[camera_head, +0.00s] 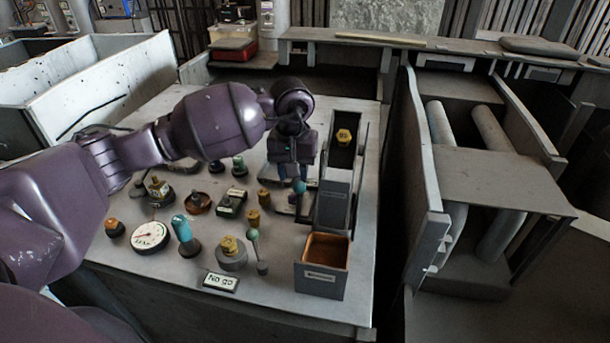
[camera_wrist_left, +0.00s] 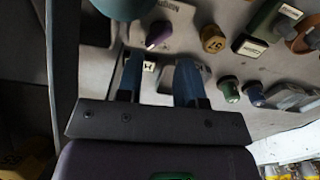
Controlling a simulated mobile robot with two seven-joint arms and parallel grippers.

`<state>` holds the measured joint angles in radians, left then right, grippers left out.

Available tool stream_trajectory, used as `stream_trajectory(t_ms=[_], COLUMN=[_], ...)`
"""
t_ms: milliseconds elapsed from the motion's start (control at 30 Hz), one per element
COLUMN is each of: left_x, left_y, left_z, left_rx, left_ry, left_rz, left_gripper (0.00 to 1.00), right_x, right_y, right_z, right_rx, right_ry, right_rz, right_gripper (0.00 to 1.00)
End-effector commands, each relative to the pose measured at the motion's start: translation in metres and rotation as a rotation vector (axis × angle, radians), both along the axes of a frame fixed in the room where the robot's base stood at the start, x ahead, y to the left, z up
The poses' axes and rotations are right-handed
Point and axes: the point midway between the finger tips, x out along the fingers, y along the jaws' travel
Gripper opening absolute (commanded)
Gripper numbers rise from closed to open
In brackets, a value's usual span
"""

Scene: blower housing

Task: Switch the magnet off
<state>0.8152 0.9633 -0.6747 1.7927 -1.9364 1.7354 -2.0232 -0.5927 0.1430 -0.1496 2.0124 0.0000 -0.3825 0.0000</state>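My left gripper (camera_head: 291,176) points down over the right part of the grey panel, just left of an upright grey plate. In the left wrist view its two blue fingers (camera_wrist_left: 159,78) stand apart with nothing held between them. A small white label (camera_wrist_left: 149,66) with a dark letter shows between them. A teal ball (camera_head: 299,186) is close to the fingers in the head view; a large teal round shape (camera_wrist_left: 124,6) shows at the wrist view's top edge.
Several knobs, a white dial (camera_head: 150,236) and a teal-handled lever (camera_head: 185,232) crowd the panel to the left. An open-topped box (camera_head: 320,285) with an orange-brown inside stands at front right. A yellow piece (camera_head: 344,136) sits in a dark slot behind the grey plate (camera_head: 333,205).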

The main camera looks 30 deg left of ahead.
Motion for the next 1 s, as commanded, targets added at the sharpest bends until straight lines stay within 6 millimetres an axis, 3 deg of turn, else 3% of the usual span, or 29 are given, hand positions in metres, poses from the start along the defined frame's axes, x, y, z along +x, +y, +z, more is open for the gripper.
stream_trajectory(t_ms=[67,267,533,867,1000], left_x=[0.000,0.000,0.000,0.000,0.001], left_y=[0.000,0.000,0.000,-0.001,0.001], left_z=[-0.011,-0.016,-0.041,-0.039,-0.046], left_rx=[-0.001,-0.001,-0.003,-0.002,0.002], left_ry=[0.009,0.010,0.012,0.011,0.017], left_rz=[0.000,0.001,-0.013,-0.342,-0.511], left_gripper=[0.34,0.34,0.34,0.34,0.34], right_x=[-0.006,-0.005,0.000,0.002,-0.007], right_y=[-0.001,0.000,0.002,0.002,0.001], right_z=[-0.011,-0.012,-0.015,-0.014,-0.043], right_rx=[0.000,0.000,0.001,-0.001,-0.003], right_ry=[0.019,0.015,0.007,0.004,0.047], right_rz=[-0.002,0.000,0.005,0.007,0.010], right_gripper=[0.43,0.43,0.43,0.43,0.43])
